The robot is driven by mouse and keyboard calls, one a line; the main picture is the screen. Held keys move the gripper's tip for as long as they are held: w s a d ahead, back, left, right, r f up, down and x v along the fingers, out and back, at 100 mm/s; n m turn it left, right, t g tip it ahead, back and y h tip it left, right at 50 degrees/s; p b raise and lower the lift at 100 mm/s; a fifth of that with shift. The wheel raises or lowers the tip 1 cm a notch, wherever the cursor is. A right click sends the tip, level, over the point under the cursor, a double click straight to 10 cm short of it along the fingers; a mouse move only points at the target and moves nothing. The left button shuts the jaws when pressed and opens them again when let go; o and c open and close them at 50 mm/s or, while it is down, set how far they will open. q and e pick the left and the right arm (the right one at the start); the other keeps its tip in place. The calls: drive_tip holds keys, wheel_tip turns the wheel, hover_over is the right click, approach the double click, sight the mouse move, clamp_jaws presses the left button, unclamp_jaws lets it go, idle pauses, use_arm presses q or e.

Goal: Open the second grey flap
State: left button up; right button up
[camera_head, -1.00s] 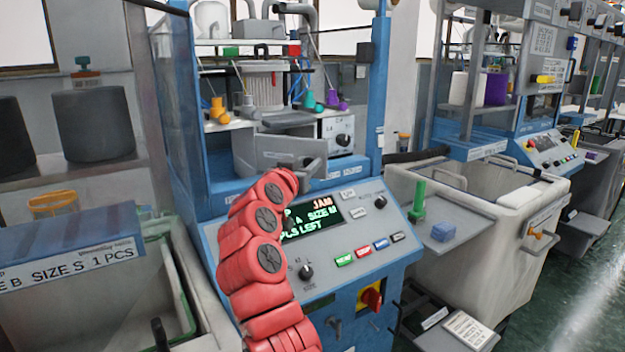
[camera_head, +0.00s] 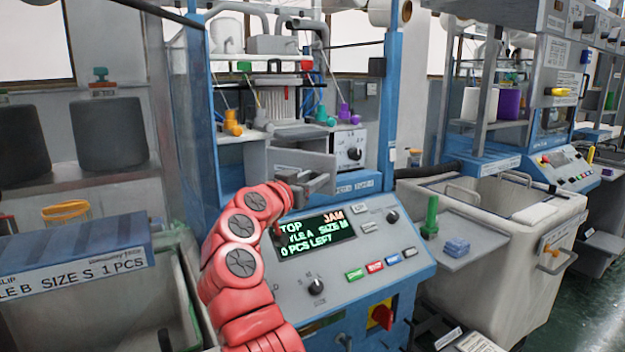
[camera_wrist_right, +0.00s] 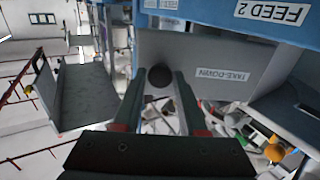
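The blue knitting machine (camera_head: 395,110) stands ahead, with a grey flap (camera_head: 303,160) above its sloped control panel (camera_head: 345,265). In the right wrist view, a grey panel labelled TAKE-DOWN (camera_wrist_right: 205,70) lies just past my fingers, beside a blue strip labelled FEED 2 (camera_wrist_right: 285,14); the lettering is upside down. My right gripper (camera_head: 318,183) is at the flap's lower front. In the wrist view its fingers (camera_wrist_right: 160,88) are apart, with a dark round knob (camera_wrist_right: 160,77) between the tips. Whether they touch it is unclear. My left gripper is out of view.
The panel display (camera_head: 315,235) reads JAM. A grey side tray (camera_head: 480,240) with a green peg (camera_head: 431,217) and blue block (camera_head: 456,247) juts out right, by a pale bin (camera_head: 500,285). Another bin (camera_head: 120,310) stands at left. A grey plate (camera_wrist_right: 80,95) shows left in the wrist view.

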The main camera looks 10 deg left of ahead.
drive_tip(key=o, duration=0.3)
drive_tip(key=v, duration=0.7)
drive_tip(key=shift+s, duration=0.2)
